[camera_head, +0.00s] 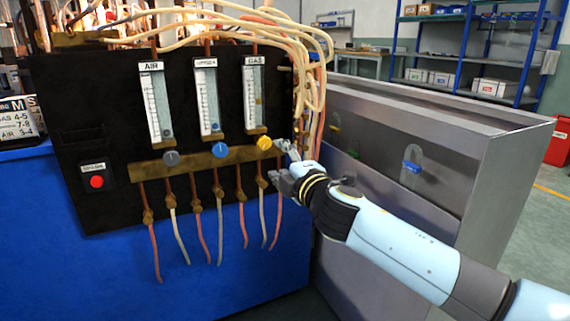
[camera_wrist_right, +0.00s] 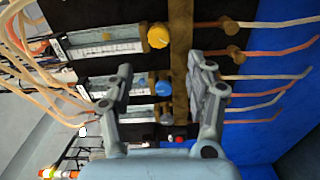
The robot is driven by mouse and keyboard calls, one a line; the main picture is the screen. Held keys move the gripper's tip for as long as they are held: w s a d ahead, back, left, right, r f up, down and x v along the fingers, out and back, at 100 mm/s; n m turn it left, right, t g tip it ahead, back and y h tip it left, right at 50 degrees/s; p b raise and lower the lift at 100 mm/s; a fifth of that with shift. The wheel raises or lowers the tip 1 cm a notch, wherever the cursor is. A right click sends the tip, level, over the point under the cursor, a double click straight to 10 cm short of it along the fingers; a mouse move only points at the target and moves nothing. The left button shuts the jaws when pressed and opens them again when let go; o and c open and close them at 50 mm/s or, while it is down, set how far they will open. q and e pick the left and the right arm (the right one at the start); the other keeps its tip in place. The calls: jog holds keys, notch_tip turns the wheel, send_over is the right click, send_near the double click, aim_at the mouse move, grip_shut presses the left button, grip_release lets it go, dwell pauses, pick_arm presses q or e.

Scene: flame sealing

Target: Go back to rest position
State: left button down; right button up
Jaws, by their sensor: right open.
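My right gripper (camera_head: 283,163) is open and empty beside the lower right of the black control panel (camera_head: 105,110). Its fingers are just below and right of the yellow knob (camera_head: 264,142). In the right wrist view the open fingers (camera_wrist_right: 160,85) face the panel, with the yellow knob (camera_wrist_right: 158,36) and the blue knob (camera_wrist_right: 163,88) showing between them. A grey knob (camera_head: 171,158) and a blue knob (camera_head: 220,150) sit further left on the brass bar (camera_head: 190,166). My left gripper is not in view.
Three flow gauges (camera_head: 208,98) stand above the knobs. Thin hoses (camera_head: 220,230) hang below the bar, and pale hoses (camera_head: 310,75) loop at the panel's right. A grey metal cabinet (camera_head: 500,170) stands right, near my right arm. A red button (camera_head: 97,181) is at left.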

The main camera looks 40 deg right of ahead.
jog(key=shift+v, duration=0.85)
jog(key=s+f+m+g+y+p, duration=0.1)
jog(key=s+f+m+g+p, duration=0.3)
jog(key=s+f, duration=0.85)
jog(key=s+f+m+g+p, duration=0.2)
jog(key=s+f+g+p, duration=0.35)
jog(key=f, duration=1.15)
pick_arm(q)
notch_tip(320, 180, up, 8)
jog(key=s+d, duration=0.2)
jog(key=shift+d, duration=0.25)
pick_arm(e)
jog(key=s+a+f+m+g, duration=0.2)
jog(key=s+f+m, duration=0.1)
jog(key=s, duration=0.9)
jog(key=s+a+f+m+g+y, duration=0.1)
jog(key=s+f, duration=0.4)
jog(key=s, duration=0.7)
jog(key=s+a+f+m+g+y, duration=0.1)
jog(key=s+a+f+m+g, duration=0.3)
jog(key=s, duration=0.9)
jog(key=shift+f+m+g, duration=0.3)
jog(key=shift+f+g, duration=0.05)
jog(key=shift+f, duration=0.15)
